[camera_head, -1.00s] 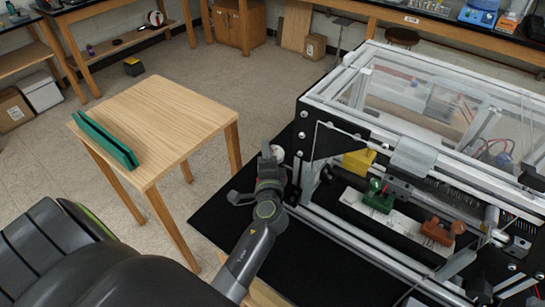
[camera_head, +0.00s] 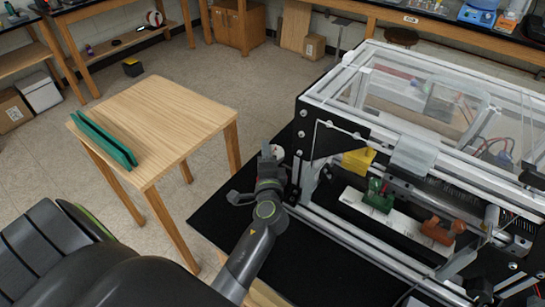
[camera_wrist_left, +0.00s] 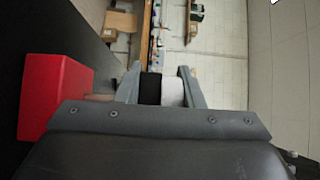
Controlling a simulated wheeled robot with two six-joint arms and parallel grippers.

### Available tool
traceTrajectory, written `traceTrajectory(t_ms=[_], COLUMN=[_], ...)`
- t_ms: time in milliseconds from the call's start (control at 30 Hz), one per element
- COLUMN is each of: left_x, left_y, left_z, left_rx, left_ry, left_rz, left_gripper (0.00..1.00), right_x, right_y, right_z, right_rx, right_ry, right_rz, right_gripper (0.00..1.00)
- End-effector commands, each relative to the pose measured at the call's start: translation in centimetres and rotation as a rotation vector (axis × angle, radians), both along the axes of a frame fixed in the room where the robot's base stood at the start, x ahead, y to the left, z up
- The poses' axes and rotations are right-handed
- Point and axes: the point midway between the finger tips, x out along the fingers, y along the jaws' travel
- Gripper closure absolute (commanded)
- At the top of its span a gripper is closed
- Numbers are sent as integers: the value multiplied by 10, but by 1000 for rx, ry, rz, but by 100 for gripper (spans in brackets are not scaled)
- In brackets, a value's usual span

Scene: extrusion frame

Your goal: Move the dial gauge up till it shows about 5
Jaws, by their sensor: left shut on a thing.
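My left gripper (camera_head: 271,156) is beside the near left corner of the extrusion frame (camera_head: 318,140), over the black mat. In the left wrist view its two fingers (camera_wrist_left: 161,88) are shut on a round thing with a black part and a white part (camera_wrist_left: 173,90), which looks like the dial gauge. In the head view a small whitish part of the gauge (camera_head: 279,150) shows beside the fingers, close to the frame's black corner plate. The gauge's face and needle cannot be read in either view. My right gripper is not in view.
A red block (camera_wrist_left: 52,95) stands close to the left of my gripper in the left wrist view. A wooden table (camera_head: 165,115) with a long green piece (camera_head: 104,139) stands to the left. Yellow, green and orange-brown parts sit inside the frame. Floor between table and frame is clear.

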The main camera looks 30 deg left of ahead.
Motion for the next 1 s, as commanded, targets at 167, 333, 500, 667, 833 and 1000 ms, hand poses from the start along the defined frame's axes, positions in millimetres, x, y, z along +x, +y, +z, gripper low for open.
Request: traceTrajectory(t_ms=[167, 333, 500, 667, 833, 1000], left_x=[0, 0, 0, 0, 0, 0], left_y=[0, 0, 0, 0, 0, 0], left_z=[2, 2, 2, 1, -1, -1], left_rx=[0, 0, 1, 1, 1, 0], left_ry=[-4, -4, -4, -4, -4, -4], left_rz=[-1, -1, -1, -1, -1, -1], left_gripper=[100, 100, 100, 100, 100, 58], right_x=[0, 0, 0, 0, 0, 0], right_y=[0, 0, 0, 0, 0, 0], right_z=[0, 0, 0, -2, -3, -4], right_rx=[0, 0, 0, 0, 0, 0], right_ry=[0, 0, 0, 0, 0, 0], right_rz=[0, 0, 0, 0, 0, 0], right_gripper=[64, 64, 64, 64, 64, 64])
